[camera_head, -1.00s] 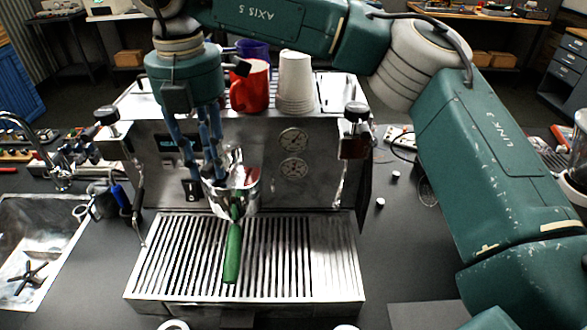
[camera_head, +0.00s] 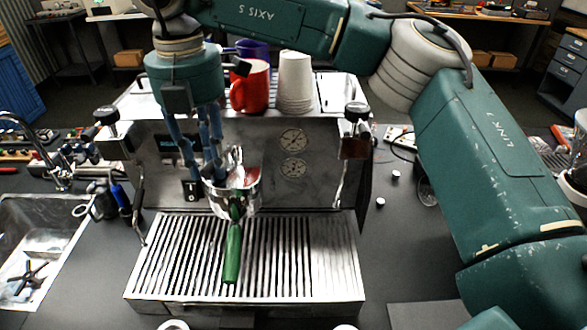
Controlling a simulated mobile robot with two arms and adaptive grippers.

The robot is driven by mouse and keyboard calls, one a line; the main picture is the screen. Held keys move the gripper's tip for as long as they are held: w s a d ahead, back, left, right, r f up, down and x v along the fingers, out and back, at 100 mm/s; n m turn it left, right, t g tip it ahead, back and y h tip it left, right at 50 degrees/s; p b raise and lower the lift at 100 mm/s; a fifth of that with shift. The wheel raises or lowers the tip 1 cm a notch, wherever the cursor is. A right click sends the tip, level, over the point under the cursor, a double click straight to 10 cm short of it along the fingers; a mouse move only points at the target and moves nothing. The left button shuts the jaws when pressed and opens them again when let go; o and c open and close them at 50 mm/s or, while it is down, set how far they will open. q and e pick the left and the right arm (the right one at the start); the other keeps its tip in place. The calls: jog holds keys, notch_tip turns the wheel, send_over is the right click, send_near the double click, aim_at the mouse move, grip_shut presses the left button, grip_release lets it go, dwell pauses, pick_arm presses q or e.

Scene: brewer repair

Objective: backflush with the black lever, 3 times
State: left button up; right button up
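The steel espresso machine (camera_head: 325,165) stands in the middle of the head view. A portafilter with a green handle (camera_head: 232,255) sits under the group head (camera_head: 235,195), its handle pointing toward me over the drip grate. A small black-and-white lever or switch (camera_head: 192,190) shows on the machine front, left of the group. My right gripper (camera_head: 208,172) points down in front of the machine, its blue fingers close to this control and the group. I cannot tell whether the fingers touch either, or how far apart they are. My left gripper is not in view.
A red mug (camera_head: 250,88) and stacked paper cups (camera_head: 295,82) stand on the machine top. A slatted drip tray (camera_head: 300,255) lies below the group. A sink (camera_head: 62,222) is at left. Black-topped steam knobs flank the machine. The right counter holds a few small white items.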

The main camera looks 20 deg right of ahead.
dwell(0.5)
jog(key=s+d+n, duration=0.1)
jog(key=n, duration=0.1)
jog(key=s+d+n, duration=0.1)
jog(key=n, duration=0.1)
jog(key=shift+d+n, duration=0.3)
jog(key=d+n, duration=0.1)
jog(key=n, duration=0.1)
jog(key=s+d+n, duration=0.1)
jog(key=n, duration=0.1)
jog(key=shift+d, duration=0.35)
jog(key=o, duration=0.5)
jog(key=shift+d, duration=0.15)
